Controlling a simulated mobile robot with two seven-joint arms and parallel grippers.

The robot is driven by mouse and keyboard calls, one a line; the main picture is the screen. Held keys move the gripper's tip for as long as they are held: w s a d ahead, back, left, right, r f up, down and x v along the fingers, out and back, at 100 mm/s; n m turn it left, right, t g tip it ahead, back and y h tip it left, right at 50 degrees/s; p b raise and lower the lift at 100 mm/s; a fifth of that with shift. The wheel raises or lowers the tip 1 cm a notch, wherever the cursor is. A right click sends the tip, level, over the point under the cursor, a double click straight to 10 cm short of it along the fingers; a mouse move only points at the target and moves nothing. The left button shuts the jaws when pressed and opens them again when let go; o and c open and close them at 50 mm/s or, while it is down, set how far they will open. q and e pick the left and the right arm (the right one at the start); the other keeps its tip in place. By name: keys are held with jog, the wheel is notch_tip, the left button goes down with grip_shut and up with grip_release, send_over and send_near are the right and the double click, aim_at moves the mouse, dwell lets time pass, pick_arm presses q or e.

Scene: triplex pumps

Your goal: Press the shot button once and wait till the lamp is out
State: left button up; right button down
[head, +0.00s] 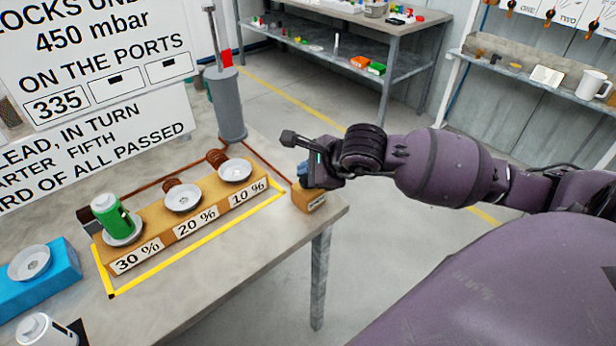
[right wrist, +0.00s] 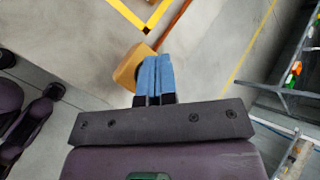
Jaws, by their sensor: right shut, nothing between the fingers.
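A small ochre box (head: 308,199) with a dark-lettered label stands at the right front corner of the bench. My right gripper (head: 303,172) is at the top of this box, pointing down, and hides most of its upper face. No button shows. In the right wrist view the blue fingers (right wrist: 153,62) are shut together with nothing between them, and the box (right wrist: 127,70) lies just beyond them. Whether they touch it I cannot tell. I cannot make out a lit lamp. My left gripper is not in view.
A wooden stand (head: 152,226) marked 30 %, 20 % and 10 % carries metal dishes; a green canister (head: 110,216) is on the 30 % dish. A grey cylinder (head: 229,105) with a rod and red piece stands behind. A blue block (head: 62,285) is at left.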

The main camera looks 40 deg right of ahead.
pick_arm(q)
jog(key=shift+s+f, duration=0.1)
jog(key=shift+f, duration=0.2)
pick_arm(e)
jog(key=shift+f, duration=0.3)
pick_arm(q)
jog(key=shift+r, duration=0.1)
pick_arm(e)
jog(key=shift+r, duration=0.1)
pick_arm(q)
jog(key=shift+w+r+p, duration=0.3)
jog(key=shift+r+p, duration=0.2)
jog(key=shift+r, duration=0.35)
pick_arm(e)
jog(key=shift+r, duration=1.05)
jog(key=shift+r+p, duration=1.3)
jog(key=shift+r, duration=1.3)
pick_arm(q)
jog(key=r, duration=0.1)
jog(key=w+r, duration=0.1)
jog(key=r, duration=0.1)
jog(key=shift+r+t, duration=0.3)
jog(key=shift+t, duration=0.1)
pick_arm(e)
jog(key=shift+f, duration=0.1)
